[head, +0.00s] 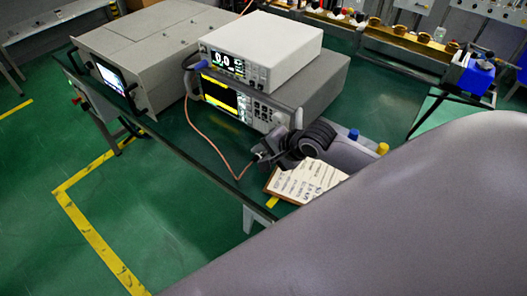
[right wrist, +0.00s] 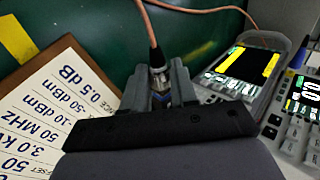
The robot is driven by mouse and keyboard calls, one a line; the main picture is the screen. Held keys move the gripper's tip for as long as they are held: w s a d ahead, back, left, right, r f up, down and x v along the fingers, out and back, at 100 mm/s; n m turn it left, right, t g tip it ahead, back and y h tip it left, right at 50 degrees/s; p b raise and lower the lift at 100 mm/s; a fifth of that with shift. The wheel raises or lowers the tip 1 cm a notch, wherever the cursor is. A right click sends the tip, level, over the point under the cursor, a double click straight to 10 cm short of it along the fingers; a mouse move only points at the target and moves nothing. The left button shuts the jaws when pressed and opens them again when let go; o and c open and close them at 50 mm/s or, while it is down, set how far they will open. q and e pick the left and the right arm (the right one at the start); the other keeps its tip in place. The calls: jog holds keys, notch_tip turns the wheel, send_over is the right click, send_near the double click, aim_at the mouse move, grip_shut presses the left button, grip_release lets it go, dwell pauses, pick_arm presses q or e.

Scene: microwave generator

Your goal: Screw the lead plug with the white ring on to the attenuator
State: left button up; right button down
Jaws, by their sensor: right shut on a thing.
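My right gripper (head: 265,154) is in front of the right end of the stacked instruments. In the right wrist view, its fingers (right wrist: 162,88) are shut around a metal lead plug (right wrist: 158,72). Something blue shows between the fingers below the plug, too small to name. I cannot make out a white ring. I cannot pick out the attenuator in either view. My left gripper is not in view.
A signal instrument with a yellow screen (head: 224,95) carries a white power meter (head: 262,50). A grey cabinet (head: 150,45) stands to the left. A printed settings board (head: 305,181) lies beside my right gripper. Open green floor (head: 110,225) is in front of the bench.

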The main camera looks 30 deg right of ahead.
dwell(0.3)
jog(key=c, duration=0.9)
grip_release()
jog(key=shift+s, duration=0.1)
jog(key=shift+v, duration=3.55)
